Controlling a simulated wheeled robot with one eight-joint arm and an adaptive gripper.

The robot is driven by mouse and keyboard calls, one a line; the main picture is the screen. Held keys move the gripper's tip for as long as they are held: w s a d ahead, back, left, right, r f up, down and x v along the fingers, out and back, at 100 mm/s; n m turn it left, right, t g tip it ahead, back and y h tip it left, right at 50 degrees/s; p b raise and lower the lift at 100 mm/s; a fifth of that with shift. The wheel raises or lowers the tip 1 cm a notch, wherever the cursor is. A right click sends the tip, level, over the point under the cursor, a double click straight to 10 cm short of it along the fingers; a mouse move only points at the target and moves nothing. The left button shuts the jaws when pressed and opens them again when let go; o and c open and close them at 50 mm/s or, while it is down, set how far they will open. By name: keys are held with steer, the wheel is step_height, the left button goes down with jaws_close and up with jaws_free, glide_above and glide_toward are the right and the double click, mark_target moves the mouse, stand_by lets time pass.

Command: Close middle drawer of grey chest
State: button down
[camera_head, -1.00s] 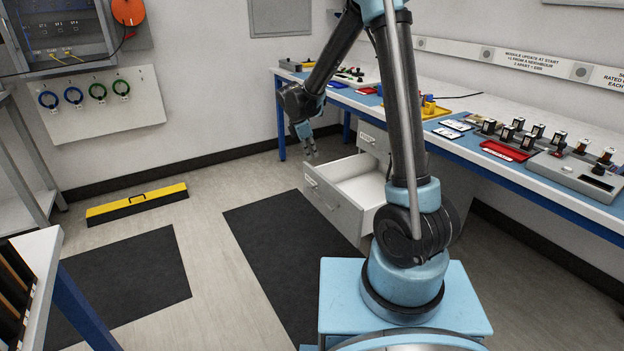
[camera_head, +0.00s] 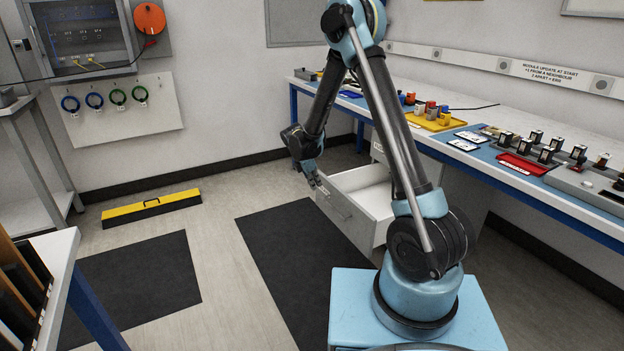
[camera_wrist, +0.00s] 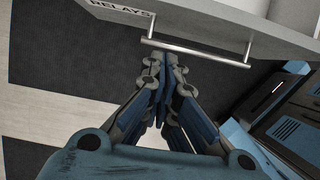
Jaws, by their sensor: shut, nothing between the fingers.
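The grey chest (camera_head: 455,190) stands under the workbench, partly hidden behind my arm. One drawer (camera_head: 341,211) is pulled out well to the left, below a shut upper drawer (camera_head: 378,153); its white inside looks empty. In the wrist view its front carries a "RELAYS" label (camera_wrist: 122,8) and a metal bar handle (camera_wrist: 215,57). My gripper (camera_head: 317,183) is at the upper edge of the drawer front, on its outer side. In the wrist view its shut, empty fingertips (camera_wrist: 160,60) are close to the handle; I cannot tell if they touch.
The workbench (camera_head: 480,180) with modules and a red tray (camera_head: 522,164) runs along the right. Dark mats (camera_head: 290,260) cover the floor before the drawer. A table (camera_head: 55,255) stands at lower left.

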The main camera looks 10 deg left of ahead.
mark_target(324, 199)
steer(key=shift+w+d+f, duration=0.5)
steer(key=shift+d, duration=0.2)
steer(key=shift+w+d+f, duration=0.45)
steer(key=shift+d, duration=0.3)
steer(key=shift+w+d+f, duration=0.5)
steer(key=shift+d, duration=0.2)
steer(key=shift+a, duration=0.15)
